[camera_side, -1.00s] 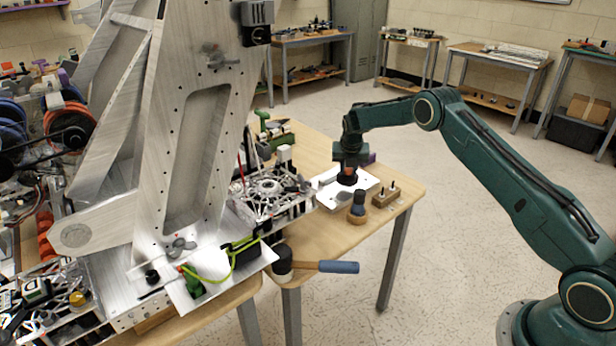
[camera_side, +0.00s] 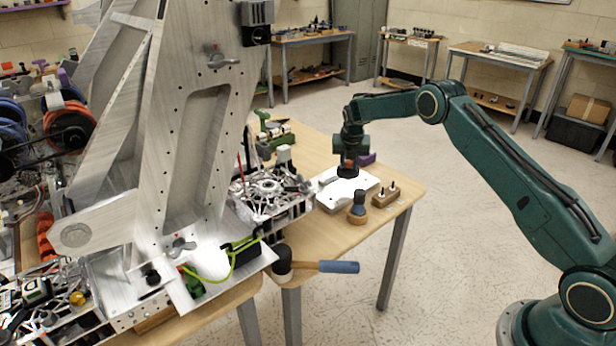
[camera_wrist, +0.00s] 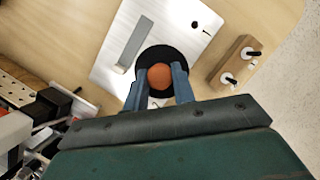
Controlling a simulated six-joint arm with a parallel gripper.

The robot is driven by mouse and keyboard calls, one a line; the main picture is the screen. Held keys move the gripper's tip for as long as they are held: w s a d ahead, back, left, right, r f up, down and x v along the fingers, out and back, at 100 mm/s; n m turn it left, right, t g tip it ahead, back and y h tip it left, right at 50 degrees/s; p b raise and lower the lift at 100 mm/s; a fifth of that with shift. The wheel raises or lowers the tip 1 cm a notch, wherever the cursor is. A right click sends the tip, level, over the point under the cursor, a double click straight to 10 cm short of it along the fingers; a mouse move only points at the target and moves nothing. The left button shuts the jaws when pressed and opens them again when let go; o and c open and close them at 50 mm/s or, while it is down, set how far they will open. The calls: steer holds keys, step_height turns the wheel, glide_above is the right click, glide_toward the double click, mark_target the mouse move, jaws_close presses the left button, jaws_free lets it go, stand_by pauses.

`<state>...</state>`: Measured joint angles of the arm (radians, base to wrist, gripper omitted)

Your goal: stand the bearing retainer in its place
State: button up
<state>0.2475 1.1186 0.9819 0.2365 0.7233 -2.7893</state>
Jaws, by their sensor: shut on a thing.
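My gripper (camera_wrist: 160,82) is shut on a black round piece (camera_wrist: 161,55) with an orange-brown knob (camera_wrist: 160,77) between the blue fingers. I cannot tell for sure whether this piece is the bearing retainer. In the side view my gripper (camera_side: 349,160) holds the black piece (camera_side: 347,171) above a white plate (camera_side: 333,198) on the wooden table. The wrist view shows a grey strip (camera_wrist: 134,45) on the white plate (camera_wrist: 112,62), beside the held piece. The held piece hides part of the plate.
A wooden block (camera_side: 379,198) with two pegs stands right of the plate. A dark cylinder (camera_side: 358,201) sits on a round wooden base in front. A mallet (camera_side: 318,266) lies at the table edge. The large metal machine (camera_side: 180,130) stands on the left.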

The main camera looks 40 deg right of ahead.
steer(key=shift+a+r, duration=0.1)
steer(key=a+r+n, duration=0.2)
steer(key=a+r, duration=0.3)
steer(key=a, duration=0.4)
steer(key=w+a+r+n+y, duration=0.1)
steer(key=a+r, duration=0.4)
steer(key=a, duration=0.5)
steer(key=a+r+n+t+y, duration=0.1)
steer(key=a+r+n, duration=0.2)
steer(key=a, duration=0.7)
step_height(320, 180, up, 2)
steer(key=shift+w+r+n, duration=0.1)
steer(key=shift+w+n, duration=0.2)
steer(key=shift+w, duration=0.1)
steer(key=shift+a, duration=0.15)
steer(key=shift+f, duration=3)
steer(key=shift+f, duration=1.2)
steer(key=o, duration=0.7)
steer(key=shift+c, duration=0.2)
